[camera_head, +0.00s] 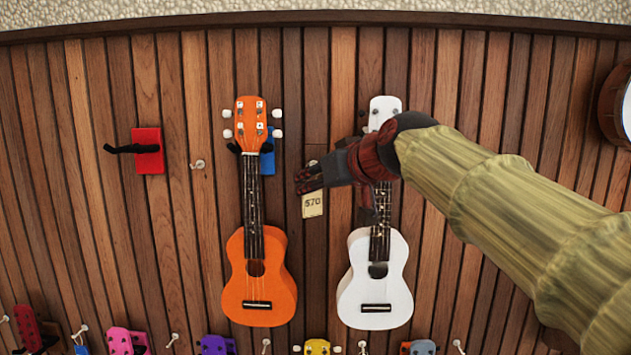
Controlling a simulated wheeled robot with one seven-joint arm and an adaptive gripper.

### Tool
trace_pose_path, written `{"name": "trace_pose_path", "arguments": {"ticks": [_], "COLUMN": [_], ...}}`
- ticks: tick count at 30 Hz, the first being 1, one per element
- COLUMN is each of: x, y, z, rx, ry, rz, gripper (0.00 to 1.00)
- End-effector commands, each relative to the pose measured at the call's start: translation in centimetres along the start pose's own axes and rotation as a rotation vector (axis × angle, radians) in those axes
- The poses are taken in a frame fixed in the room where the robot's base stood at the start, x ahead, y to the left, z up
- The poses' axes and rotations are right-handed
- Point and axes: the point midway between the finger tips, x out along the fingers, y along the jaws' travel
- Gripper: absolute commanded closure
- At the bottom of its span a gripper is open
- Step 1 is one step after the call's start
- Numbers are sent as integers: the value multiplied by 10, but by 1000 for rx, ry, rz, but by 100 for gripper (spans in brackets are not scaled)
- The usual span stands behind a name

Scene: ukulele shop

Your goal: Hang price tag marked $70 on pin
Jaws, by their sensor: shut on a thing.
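The cream price tag (312,204) reads $70 and hangs upright just below my gripper (303,181), between the orange and white ukuleles. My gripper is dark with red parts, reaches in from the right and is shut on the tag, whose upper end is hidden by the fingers. A small pale spot (312,162) shows on the wall just above the fingers; it may be a pin, but it is partly covered. A clear white pin (198,164) sticks out of the wall left of the orange ukulele. I cannot tell whether the tag touches any pin.
The orange ukulele (257,270) hangs left of the tag and the white ukulele (377,270) right of it, partly behind my arm. A red holder with a black hook (150,150) is empty. More pins and colourful headstocks line the bottom.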

Motion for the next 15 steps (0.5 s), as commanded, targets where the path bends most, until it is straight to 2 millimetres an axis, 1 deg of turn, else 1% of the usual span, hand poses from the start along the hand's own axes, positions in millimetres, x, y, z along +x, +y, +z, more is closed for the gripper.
{"name": "trace_pose_path", "arguments": {"ticks": [15], "x": [24], "y": [14], "z": [-8], "rx": [0], "ry": [0], "rz": [0], "gripper": [83]}}
